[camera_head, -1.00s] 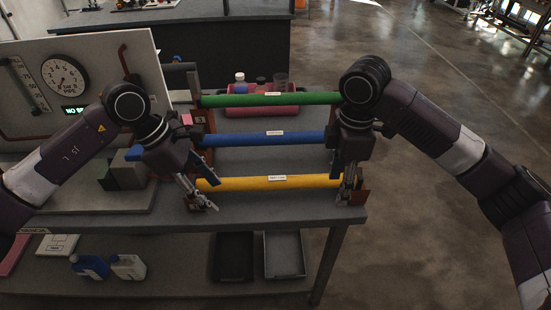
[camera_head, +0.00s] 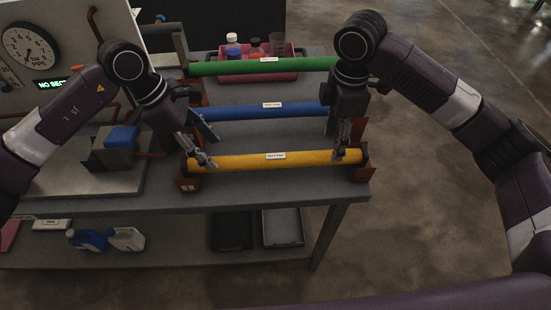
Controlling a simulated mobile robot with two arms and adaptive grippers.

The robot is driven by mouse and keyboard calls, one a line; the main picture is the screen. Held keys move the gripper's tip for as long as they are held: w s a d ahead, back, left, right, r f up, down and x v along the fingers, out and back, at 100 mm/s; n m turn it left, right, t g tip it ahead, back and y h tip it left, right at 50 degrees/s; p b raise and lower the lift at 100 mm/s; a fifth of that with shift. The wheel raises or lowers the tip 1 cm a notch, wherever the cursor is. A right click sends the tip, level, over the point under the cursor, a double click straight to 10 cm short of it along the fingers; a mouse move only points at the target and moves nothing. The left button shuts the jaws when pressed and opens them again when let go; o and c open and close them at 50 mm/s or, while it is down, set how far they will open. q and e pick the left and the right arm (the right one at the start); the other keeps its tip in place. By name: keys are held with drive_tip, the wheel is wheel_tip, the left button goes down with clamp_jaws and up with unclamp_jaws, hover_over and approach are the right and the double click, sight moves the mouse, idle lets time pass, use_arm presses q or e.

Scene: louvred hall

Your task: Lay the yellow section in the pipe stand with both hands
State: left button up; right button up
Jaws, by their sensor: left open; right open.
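The yellow section (camera_head: 240,161) is a long pipe with a white label, lying level along the front of the pipe stand. The pipe stand (camera_head: 188,184) has orange-red end supports at both ends. A blue section (camera_head: 240,113) and a green section (camera_head: 225,68) lie parallel behind it. My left gripper (camera_head: 207,162) is open at the yellow pipe's left end. My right gripper (camera_head: 341,154) is open at its right end. Both are by the pipe; I cannot tell whether the fingers touch it. My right arm hides the right ends of the blue and green pipes.
A board with a gauge (camera_head: 31,48) stands at the left of the bench (camera_head: 270,197). A grey block with a blue top (camera_head: 121,138) sits left of the stand. A red tray (camera_head: 290,52) with bottles is behind. Trays and jugs lie on the lower shelf.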

sight(220, 159)
use_arm(q)
drive_tip(key=shift+x, duration=2.75)
use_arm(e)
drive_tip(key=shift+f, duration=2.75)
use_arm(q)
clamp_jaws()
use_arm(e)
clamp_jaws()
use_arm(q)
drive_tip(key=shift+r, duration=0.1)
use_arm(e)
drive_tip(key=shift+r, duration=0.1)
